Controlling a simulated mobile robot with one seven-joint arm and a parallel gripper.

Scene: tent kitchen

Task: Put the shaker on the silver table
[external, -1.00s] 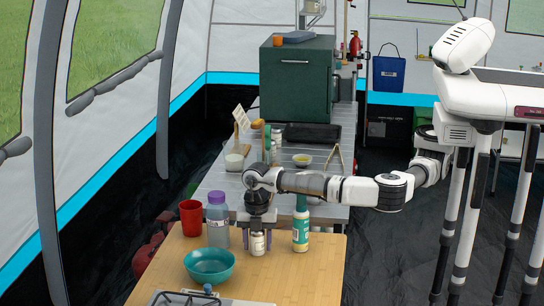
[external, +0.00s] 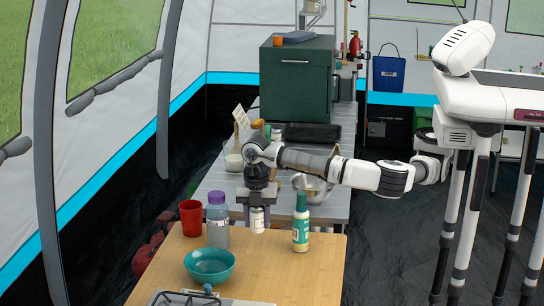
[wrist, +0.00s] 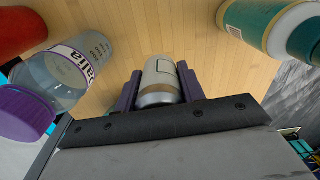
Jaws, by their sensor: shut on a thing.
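The shaker (external: 257,220) is a small white and grey cylinder with a label. My gripper (external: 257,224) is shut on it, with one purple finger on each side, and points down. The shaker hangs upright above the wooden table (external: 290,275), near its far edge. In the wrist view the shaker (wrist: 160,78) sits between the fingers. The silver table (external: 222,184) adjoins the far side of the wooden table; my arm hides part of it.
A purple-capped bottle (external: 217,222) and a red cup (external: 190,218) stand left of my gripper. A green bottle (external: 300,228) stands right. A teal bowl (external: 209,268) is in front. A metal bowl (external: 312,190) and a white cup (external: 233,162) are on the silver table.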

